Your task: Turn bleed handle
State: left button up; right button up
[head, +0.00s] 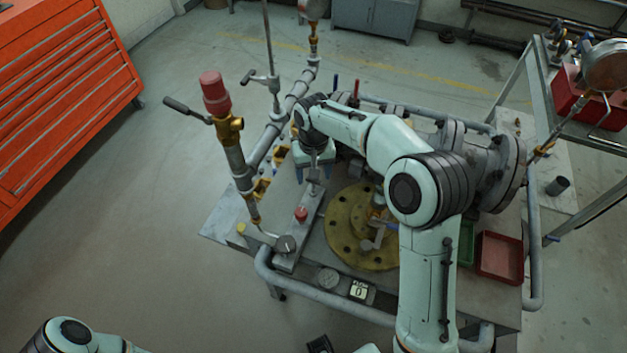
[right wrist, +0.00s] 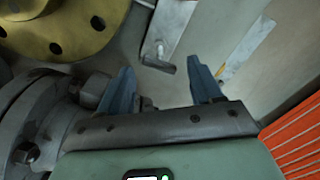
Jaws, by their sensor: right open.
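A small grey lever (right wrist: 158,62) on a grey metal strip (right wrist: 177,22) shows in the right wrist view; it may be the bleed handle, but no label is readable. My right gripper (right wrist: 162,70) is open, with its two blue fingers apart. The lever appears between and beyond the fingertips, with no visible contact. In the head view my right gripper (head: 313,176) points down over the bench left of the yellow flange (head: 345,247), above a small grey part (head: 316,187). My arm partly hides the valve behind it. My left gripper is not in view; only its arm shows at the bottom left.
A pipe with a red-capped valve (head: 215,92) and a dark lever (head: 180,106) rises left of my right gripper. The red cabinet (head: 62,92) stands left; floor between is clear.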

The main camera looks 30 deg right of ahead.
notch_tip(320, 180, up, 8)
jog(key=p, duration=0.1)
dwell(0.6)
